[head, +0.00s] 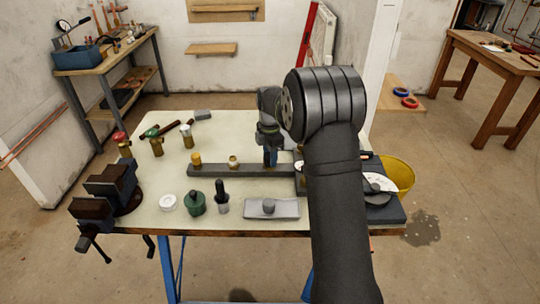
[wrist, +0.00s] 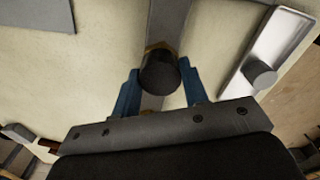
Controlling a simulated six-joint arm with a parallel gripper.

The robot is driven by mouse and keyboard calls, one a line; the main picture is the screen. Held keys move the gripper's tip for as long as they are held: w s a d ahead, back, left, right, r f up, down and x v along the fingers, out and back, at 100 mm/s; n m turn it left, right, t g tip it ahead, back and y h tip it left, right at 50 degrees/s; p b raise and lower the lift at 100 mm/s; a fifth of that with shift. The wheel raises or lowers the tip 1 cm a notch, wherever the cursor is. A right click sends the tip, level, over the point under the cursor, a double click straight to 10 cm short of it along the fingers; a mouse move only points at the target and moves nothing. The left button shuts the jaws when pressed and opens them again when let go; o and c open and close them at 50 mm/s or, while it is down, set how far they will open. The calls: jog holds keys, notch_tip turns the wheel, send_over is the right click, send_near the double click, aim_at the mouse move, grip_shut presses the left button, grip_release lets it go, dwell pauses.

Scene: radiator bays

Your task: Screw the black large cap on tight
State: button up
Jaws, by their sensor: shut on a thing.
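The black large cap (wrist: 160,72) is between the two blue fingers of my gripper (wrist: 162,88) in the wrist view. My gripper is shut on it. The cap is over a brass fitting (wrist: 158,46), whose rim shows just past the cap's far edge. How far the cap sits on its thread is hidden. The fitting stands on a long grey bar (head: 215,170). In the head view my gripper (head: 270,160) points down over the right part of this bar, and the cap cannot be made out there.
Two more fittings, one yellow-topped (head: 196,158) and one brass (head: 233,162), stand on the bar to the left. A vise (head: 115,187) is at left.

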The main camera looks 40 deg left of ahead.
jog(key=m, duration=0.5)
jog(key=shift+m, duration=0.3)
jog(key=m, duration=1.6)
jog(key=shift+f, duration=0.1)
jog(key=o, duration=0.9)
